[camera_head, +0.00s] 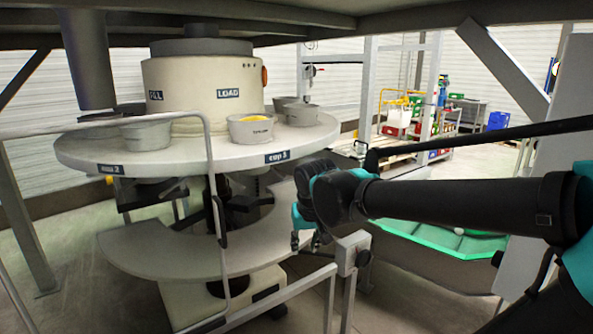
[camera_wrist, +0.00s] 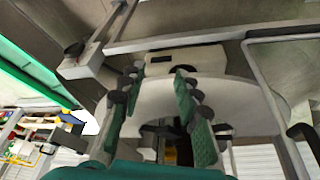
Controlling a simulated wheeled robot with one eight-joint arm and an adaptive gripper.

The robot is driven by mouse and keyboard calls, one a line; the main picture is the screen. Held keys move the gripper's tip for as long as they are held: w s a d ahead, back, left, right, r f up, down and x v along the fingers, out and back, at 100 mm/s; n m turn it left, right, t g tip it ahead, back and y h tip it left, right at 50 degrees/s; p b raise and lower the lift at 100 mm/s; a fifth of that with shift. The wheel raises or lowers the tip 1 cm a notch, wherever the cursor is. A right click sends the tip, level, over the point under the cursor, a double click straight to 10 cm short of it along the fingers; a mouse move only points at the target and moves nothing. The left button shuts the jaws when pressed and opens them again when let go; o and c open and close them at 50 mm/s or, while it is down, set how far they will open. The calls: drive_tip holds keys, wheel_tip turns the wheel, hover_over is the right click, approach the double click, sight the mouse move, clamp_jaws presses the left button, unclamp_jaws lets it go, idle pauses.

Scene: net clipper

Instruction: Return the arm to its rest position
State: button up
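My arm reaches in from the right in the head view, black with teal parts. My gripper (camera_head: 306,238) is at its left end, pointing down beside the front of the round machine. In the wrist view, the two green-padded fingers of my gripper (camera_wrist: 160,76) stand apart with nothing between them. The gripper is near a grey metal post (camera_head: 347,258) and the lower curved shelf (camera_head: 165,255); I cannot tell the exact gap.
A round white table (camera_head: 190,155) carries several grey cups, one with yellow contents (camera_head: 250,128). A bent grey rail (camera_head: 215,190) stands in front. A green-rimmed net tray (camera_head: 440,236) lies below my arm. Pallets and crates (camera_head: 397,117) stand behind.

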drive_tip(key=s+d+f+m, duration=0.1)
drive_tip(key=s+d+f, duration=0.3)
drive_tip(key=d+f, duration=0.4)
drive_tip(key=s+d+f+m, duration=0.1)
drive_tip(key=s+d+f, duration=0.4)
drive_tip(key=d+f, duration=0.3)
drive_tip(key=shift+d+h, duration=0.4)
drive_tip(key=shift+d, duration=0.2)
drive_tip(key=shift+a, duration=0.15)
